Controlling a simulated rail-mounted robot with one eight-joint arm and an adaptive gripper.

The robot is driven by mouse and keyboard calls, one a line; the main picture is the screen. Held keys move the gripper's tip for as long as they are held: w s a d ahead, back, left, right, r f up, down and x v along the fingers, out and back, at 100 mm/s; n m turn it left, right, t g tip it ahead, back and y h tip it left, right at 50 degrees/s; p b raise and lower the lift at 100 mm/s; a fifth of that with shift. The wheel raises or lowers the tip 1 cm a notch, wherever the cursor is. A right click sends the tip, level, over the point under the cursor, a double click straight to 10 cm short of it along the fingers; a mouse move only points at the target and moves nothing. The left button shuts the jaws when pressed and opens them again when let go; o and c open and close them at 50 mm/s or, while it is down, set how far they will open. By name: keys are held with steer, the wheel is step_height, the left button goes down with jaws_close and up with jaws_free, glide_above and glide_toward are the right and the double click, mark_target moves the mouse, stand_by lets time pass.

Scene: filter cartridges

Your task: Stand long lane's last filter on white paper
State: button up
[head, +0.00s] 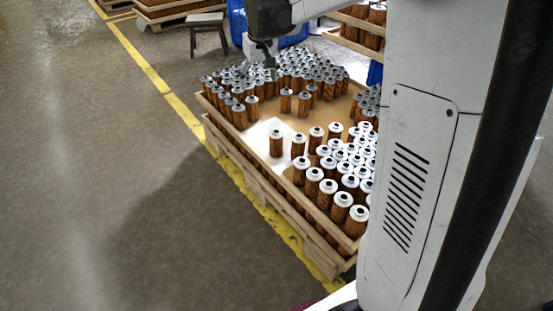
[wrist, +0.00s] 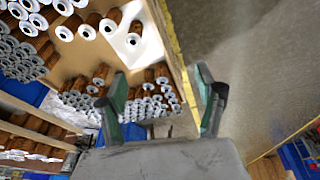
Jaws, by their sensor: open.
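White paper (head: 262,132) lies on the brown board of the pallet, near its left edge. Many filters stand in a far group (head: 300,70) and a near group (head: 340,170). Which row is the long lane is not clear. My gripper (head: 262,68) is above the far-left filters. In the wrist view my gripper (wrist: 163,76) is open, with nothing between its fingers and filters (wrist: 155,92) beyond.
A low wooden rim (head: 225,138) edges the pallet. A yellow floor line (head: 180,105) runs along its left side, with free grey floor beyond. A stool (head: 208,30) and a wooden rack of filters (head: 355,30) stand behind. Bare board separates the filter groups.

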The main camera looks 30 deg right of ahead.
steer(key=s+a+r+t, duration=0.1)
steer(key=s+a+r, duration=0.25)
steer(key=s, duration=0.55)
steer(key=s+a+r+t, duration=0.15)
steer(key=s+a, duration=0.25)
steer(key=s, duration=0.4)
steer(key=s+a+f, duration=0.1)
steer(key=s+f, duration=0.1)
steer(key=s, duration=0.5)
steer(key=s+a+f+t, duration=0.1)
steer(key=s+a+f, duration=0.1)
steer(key=s, duration=0.6)
steer(key=shift+s+a+f+y, duration=0.15)
steer(key=shift+f+y, duration=0.15)
steer(key=shift+f, duration=0.05)
steer(key=shift+t, duration=0.25)
step_height(320, 180, up, 14)
steer(key=p, duration=1.4)
steer(key=shift+r, duration=0.15)
